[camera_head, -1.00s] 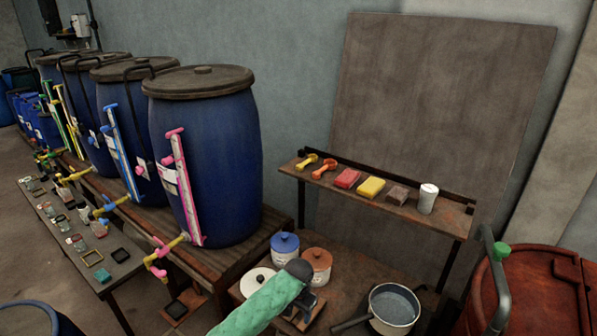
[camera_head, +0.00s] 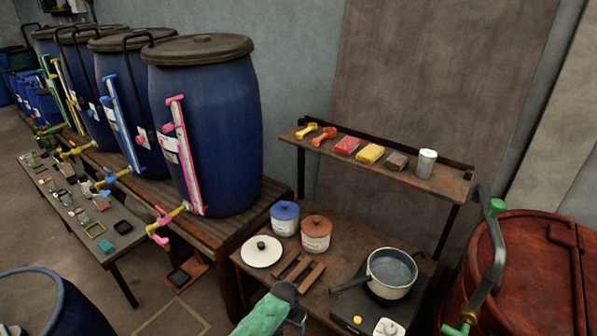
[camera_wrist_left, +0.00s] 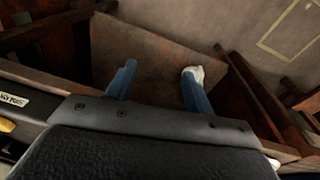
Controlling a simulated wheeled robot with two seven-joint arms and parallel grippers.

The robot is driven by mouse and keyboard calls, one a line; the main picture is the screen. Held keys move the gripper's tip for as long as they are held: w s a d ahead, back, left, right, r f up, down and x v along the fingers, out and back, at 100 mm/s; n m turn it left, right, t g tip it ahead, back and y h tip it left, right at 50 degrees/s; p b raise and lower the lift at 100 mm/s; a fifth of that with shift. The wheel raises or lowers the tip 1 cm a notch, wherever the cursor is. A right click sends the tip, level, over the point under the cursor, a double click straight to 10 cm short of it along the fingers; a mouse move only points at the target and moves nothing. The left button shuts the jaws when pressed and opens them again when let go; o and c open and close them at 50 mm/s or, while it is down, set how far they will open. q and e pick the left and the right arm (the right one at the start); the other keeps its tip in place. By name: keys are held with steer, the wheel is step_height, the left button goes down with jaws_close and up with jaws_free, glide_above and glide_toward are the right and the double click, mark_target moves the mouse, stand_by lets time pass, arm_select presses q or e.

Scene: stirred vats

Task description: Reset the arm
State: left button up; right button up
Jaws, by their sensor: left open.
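My left arm in its green sleeve comes in at the bottom of the head view. Its dark gripper (camera_head: 297,315) is at the front edge of the low wooden table (camera_head: 345,245), left of the pot. In the left wrist view the two blue-grey fingers (camera_wrist_left: 160,80) are apart with nothing between them. One fingertip looks pale. Below them are a brown board and wooden framing. My right gripper is in neither view.
A pot (camera_head: 392,270) sits on a dark hob right of my gripper. A wooden rack (camera_head: 298,270), white lid (camera_head: 262,251), blue-lidded jar (camera_head: 285,218) and brown-lidded jar (camera_head: 316,234) stand behind it. A blue barrel (camera_head: 215,130) and red vat (camera_head: 530,270) flank the table.

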arm_select(q)
steer(key=s+a+f+n+b, duration=0.1)
steer(key=s+a+f, duration=0.1)
steer(key=s+f, duration=0.3)
steer(key=s+a+f+b, duration=0.1)
steer(key=s+f+b, duration=0.1)
steer(key=f, duration=0.6)
steer(key=s+a+f+n+b, duration=0.1)
steer(key=s+a+f, duration=0.3)
steer(key=s+f, duration=0.4)
steer(key=s+a+f+t+b, duration=0.1)
steer(key=s+a+f+b, duration=0.2)
steer(key=s+a+f, duration=0.2)
steer(key=s+a+f+n+y+b, duration=0.1)
steer(key=s+a+f, duration=0.4)
steer(key=s+f, duration=0.6)
steer(key=s+b, duration=0.1)
steer(key=s, duration=0.5)
steer(key=shift+a+n+b, duration=0.25)
steer(key=shift+n+b, duration=0.05)
steer(key=shift+b, duration=0.1)
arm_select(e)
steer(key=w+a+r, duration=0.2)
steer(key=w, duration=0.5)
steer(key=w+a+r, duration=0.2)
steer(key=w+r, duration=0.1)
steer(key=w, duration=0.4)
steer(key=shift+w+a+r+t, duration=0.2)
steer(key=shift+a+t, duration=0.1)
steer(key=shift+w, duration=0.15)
